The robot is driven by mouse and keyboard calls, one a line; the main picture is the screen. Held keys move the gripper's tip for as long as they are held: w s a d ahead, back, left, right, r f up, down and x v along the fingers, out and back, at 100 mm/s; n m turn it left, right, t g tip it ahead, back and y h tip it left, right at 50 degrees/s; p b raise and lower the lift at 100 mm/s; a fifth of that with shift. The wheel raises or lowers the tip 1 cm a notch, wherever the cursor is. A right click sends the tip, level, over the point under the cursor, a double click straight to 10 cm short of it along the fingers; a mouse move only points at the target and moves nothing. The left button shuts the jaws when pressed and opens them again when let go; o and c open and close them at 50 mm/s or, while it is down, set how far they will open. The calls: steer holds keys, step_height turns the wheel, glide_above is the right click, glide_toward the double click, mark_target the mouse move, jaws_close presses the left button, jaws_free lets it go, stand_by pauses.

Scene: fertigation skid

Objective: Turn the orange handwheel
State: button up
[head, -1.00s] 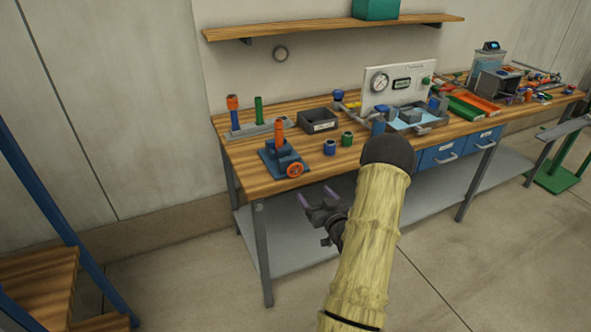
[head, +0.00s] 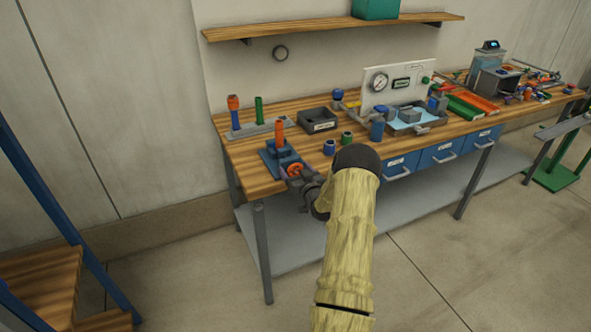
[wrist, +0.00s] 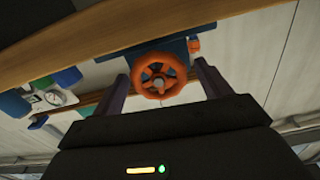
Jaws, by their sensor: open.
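The orange handwheel (head: 294,169) is on the front of a blue valve block (head: 272,157) near the left front edge of the bench. An orange upright cylinder (head: 280,134) stands on the block. My gripper (head: 296,180) is open in front of the handwheel. In the wrist view its two fingers (wrist: 161,84) stand to the left and right of the wheel with gaps on both sides. Contact with the rim does not show. In the head view my gripper partly covers the wheel.
A gauge panel (head: 397,83) stands farther right. Open floor lies in front.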

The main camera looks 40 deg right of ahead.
steer(key=shift+w, duration=0.1)
steer(key=shift+c, duration=0.5)
steer(key=c, duration=0.9)
steer(key=shift+f+n+b, duration=0.2)
steer(key=shift+n+b, duration=0.4)
steer(key=shift+b, duration=0.45)
steer(key=shift+r+n+b, duration=0.15)
steer(key=shift+n+b, duration=0.55)
steer(key=shift+b, duration=0.05)
steer(key=o, duration=1)
